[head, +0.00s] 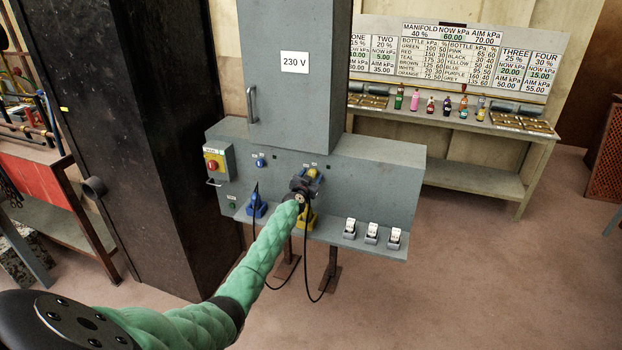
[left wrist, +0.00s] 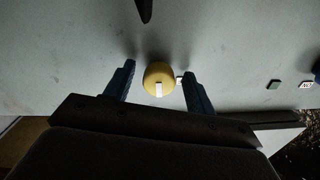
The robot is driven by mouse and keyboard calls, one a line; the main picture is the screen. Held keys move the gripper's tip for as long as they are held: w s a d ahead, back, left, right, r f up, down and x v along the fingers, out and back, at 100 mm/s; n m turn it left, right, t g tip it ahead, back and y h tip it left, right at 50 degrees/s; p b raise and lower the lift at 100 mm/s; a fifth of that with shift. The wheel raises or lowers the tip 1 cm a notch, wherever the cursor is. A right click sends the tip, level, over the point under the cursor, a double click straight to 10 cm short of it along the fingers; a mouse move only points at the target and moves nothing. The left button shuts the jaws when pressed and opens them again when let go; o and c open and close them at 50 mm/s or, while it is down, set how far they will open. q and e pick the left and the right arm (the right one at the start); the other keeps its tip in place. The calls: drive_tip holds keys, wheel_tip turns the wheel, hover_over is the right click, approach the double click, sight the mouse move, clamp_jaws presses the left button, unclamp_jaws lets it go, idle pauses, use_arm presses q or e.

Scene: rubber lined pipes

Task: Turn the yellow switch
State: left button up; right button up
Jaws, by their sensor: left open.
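The yellow switch (head: 312,173) is a round knob on the upright face of the grey cabinet (head: 385,185), partly hidden by my left gripper (head: 306,182) in the head view. In the left wrist view the yellow switch (left wrist: 157,74) has a white mark pointing downward in the picture. My left gripper (left wrist: 158,70) is open, with one blue finger on each side of the knob and a visible gap on both sides. How far the fingertips reach along the knob is hard to tell. My right gripper is not in view.
A blue switch (head: 261,162) and a red-on-yellow switch box (head: 214,163) sit left on the cabinet. Blue (head: 256,207) and yellow (head: 307,218) sockets with black cables and several white rocker switches (head: 371,233) are on the ledge below. A bottle bench (head: 470,178) stands behind.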

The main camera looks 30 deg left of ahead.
use_arm(q)
drive_tip(key=c, duration=1)
drive_tip(key=shift+o, duration=0.2)
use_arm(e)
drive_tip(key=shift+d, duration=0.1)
